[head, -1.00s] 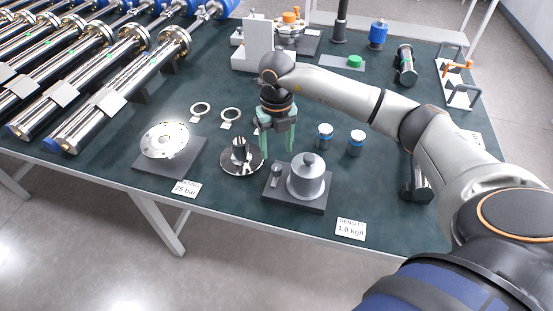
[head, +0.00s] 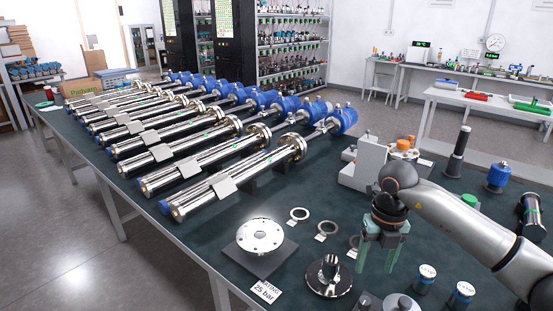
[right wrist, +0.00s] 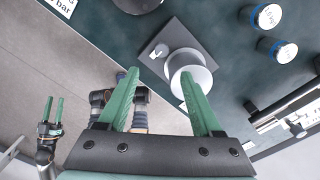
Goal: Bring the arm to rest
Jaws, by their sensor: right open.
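My right gripper (head: 377,268) is open and empty above the dark green bench (head: 215,242), with its green fingers pointing down. In the head view it is just right of a round metal flange with a raised hub (head: 330,278). In the right wrist view its two fingers (right wrist: 158,76) are spread wide with nothing between them. A grey cylinder on a dark plate (right wrist: 190,68) lies beyond them. My left gripper (right wrist: 53,110) shows only at the lower left of the right wrist view, away from the bench; its fingers look apart and empty.
Several steel tubes with blue ends (head: 240,170) fill the bench's left side. A black post (head: 457,152) stands behind the arm.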

